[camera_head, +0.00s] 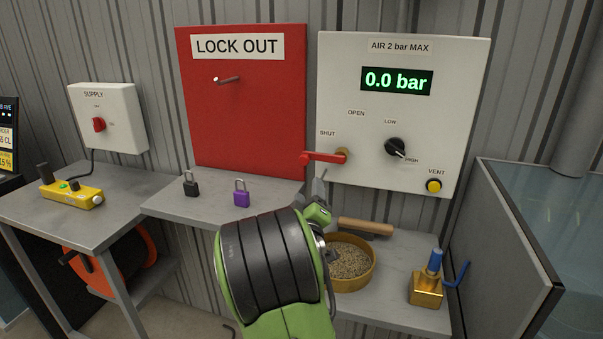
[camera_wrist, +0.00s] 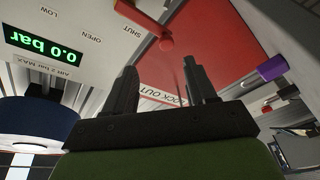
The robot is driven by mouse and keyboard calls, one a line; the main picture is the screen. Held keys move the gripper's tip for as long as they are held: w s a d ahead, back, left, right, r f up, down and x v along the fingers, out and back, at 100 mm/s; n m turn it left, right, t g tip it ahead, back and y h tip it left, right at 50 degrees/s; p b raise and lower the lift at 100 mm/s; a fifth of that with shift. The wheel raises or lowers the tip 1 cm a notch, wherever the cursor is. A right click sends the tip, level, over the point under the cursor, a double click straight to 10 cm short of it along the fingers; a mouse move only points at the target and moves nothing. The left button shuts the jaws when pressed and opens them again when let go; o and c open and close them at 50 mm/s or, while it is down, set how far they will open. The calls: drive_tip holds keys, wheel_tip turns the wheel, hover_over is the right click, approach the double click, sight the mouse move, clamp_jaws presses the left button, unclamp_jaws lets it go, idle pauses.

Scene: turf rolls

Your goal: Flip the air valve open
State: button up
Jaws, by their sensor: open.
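The air valve has a red lever (camera_head: 322,157) on a brass-coloured pivot (camera_head: 343,155), low on the left of the white AIR panel (camera_head: 463,75). The lever points left, lying level just below the SHUT label; OPEN is printed above and to the right. The display (camera_head: 397,81) reads 0.0 bar. My gripper (camera_head: 319,187) is just below the lever, mostly hidden behind my green and black arm. In the wrist view, my gripper (camera_wrist: 160,68) is open with nothing between the fingers. The red lever (camera_wrist: 148,20) shows beyond the fingertips, apart from them.
A red LOCK OUT board (camera_head: 240,125) adjoins the panel. Black (camera_head: 191,188) and purple (camera_head: 241,197) padlocks stand on the shelf. A round bowl of grain (camera_head: 372,275), a wooden handle (camera_head: 366,226) and a brass block with a blue top (camera_head: 426,290) sit below the panel.

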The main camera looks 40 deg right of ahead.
sight(303, 161)
drive_tip(key=w+d+r+p, duration=0.1)
drive_tip(key=w+d+p, duration=0.2)
drive_tip(key=w+d+n+t+p, duration=0.1)
drive_tip(key=w+d+p, duration=0.2)
drive_tip(key=w, duration=0.1)
drive_tip(key=w+d+r+n+p, duration=0.1)
drive_tip(key=w+d+p, duration=0.2)
drive_tip(key=w, duration=0.1)
drive_tip(key=shift+w+d+r+t, duration=0.1)
drive_tip(key=shift+d+r+t, duration=0.2)
drive_tip(key=shift+d+r, duration=0.05)
drive_tip(key=shift+w+d, duration=0.4)
drive_tip(key=shift+c, duration=0.5)
drive_tip(key=shift+r, duration=0.1)
clamp_jaws()
